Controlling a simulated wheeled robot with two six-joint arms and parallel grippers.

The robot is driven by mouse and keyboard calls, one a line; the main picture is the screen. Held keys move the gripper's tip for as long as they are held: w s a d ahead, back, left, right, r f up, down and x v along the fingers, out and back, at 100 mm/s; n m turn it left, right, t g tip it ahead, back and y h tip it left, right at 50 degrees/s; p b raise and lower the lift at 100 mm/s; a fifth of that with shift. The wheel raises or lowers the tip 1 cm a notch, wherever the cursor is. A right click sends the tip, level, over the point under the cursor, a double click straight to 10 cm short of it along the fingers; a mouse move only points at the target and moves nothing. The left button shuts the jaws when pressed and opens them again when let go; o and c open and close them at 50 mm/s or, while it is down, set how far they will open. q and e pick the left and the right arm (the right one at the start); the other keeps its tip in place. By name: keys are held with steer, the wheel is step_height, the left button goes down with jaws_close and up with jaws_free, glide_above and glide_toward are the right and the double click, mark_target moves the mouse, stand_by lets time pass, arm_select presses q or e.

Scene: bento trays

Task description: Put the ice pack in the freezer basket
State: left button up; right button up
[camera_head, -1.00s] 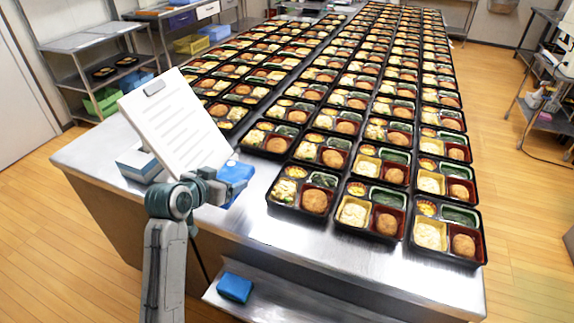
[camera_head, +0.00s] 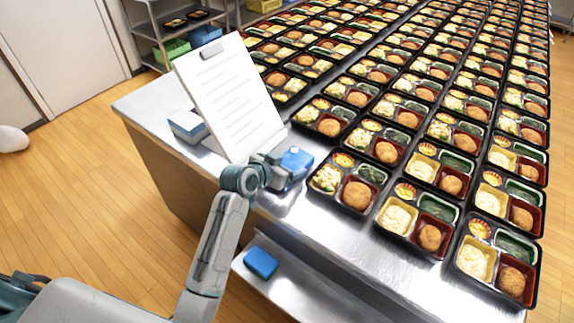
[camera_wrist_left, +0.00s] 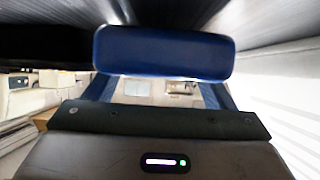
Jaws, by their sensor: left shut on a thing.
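My left gripper (camera_head: 284,167) is shut on a blue ice pack (camera_head: 296,158) at the near left edge of the steel table, beside a clipboard. In the left wrist view the ice pack (camera_wrist_left: 163,52) lies across the jaws of the gripper (camera_wrist_left: 160,88). I cannot tell in the head view whether the pack is clear of the tabletop. A second blue block (camera_head: 261,263) rests on a lower ledge below the table edge. I cannot make out a freezer basket in these views. My right gripper is not in view.
A white clipboard (camera_head: 230,100) stands tilted behind the gripper, by a blue-grey box (camera_head: 187,127). Rows of filled bento trays (camera_head: 346,184) cover the table to the right. A rack (camera_head: 160,32) with a green bin (camera_head: 172,52) stands behind. Wooden floor is open at left.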

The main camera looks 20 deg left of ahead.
arm_select(q)
steer(key=shift+s+f, duration=0.1)
steer(key=shift+f, duration=0.15)
steer(key=shift+f, duration=0.2)
steer(key=o, duration=0.9)
steer(key=shift+s+r, duration=0.1)
steer(key=shift+r, duration=0.1)
